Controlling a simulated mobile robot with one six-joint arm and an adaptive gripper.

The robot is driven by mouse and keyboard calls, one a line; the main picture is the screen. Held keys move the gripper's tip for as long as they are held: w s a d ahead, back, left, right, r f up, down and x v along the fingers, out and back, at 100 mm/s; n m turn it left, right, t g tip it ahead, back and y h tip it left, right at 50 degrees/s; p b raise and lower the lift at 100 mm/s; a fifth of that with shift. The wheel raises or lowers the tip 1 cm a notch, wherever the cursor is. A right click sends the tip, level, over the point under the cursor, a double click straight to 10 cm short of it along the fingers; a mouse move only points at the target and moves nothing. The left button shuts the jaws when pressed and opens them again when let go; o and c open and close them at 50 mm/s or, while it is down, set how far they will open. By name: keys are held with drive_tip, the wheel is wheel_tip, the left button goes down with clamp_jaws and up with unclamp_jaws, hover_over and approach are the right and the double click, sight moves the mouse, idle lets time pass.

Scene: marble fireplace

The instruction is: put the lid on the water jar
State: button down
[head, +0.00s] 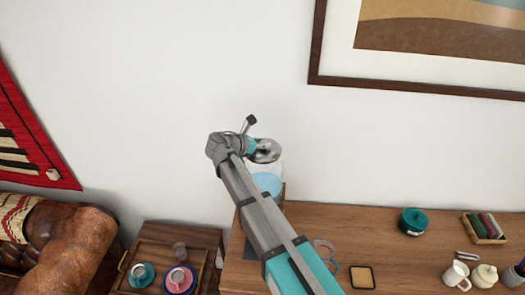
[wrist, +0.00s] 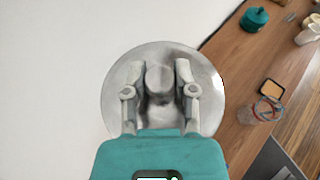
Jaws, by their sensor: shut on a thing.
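The lid (wrist: 117,92) is a round, shiny metal disc with a knob in its middle. My gripper (wrist: 158,72) is shut on the knob, one finger on each side. In the head view the lid (head: 268,153) shows at the end of my gripper (head: 257,147), over the top of the water jar. The water jar (head: 268,184) is clear glass with blue water, at the left end of the wooden table near the wall. My arm hides part of it. I cannot tell whether the lid touches its rim. The jar is not visible in the wrist view.
The wooden table (head: 340,225) also bears a teal pot (head: 413,221), a box of colored sticks (head: 484,228), a white mug (head: 456,275) and a small framed square (head: 362,277). A side table at left holds a tray with cups (head: 180,279). A white wall stands behind.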

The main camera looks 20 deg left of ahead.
sight(260, 150)
drive_tip(key=shift+w+a+f+b, duration=0.15)
drive_tip(key=shift+w+f+b, duration=0.15)
drive_tip(key=shift+f+b, duration=1.65)
drive_tip(key=shift+f, duration=0.05)
drive_tip(key=shift+f, duration=0.15)
drive_tip(key=shift+c, duration=2)
unclamp_jaws()
drive_tip(key=shift+a+r, duration=0.1)
drive_tip(key=shift+r, duration=0.15)
drive_tip(key=shift+s+a+r+p, duration=0.2)
drive_tip(key=shift+s+p, duration=0.1)
drive_tip(key=shift+s, duration=0.05)
drive_tip(key=p+v, duration=0.4)
drive_tip(key=v, duration=0.7)
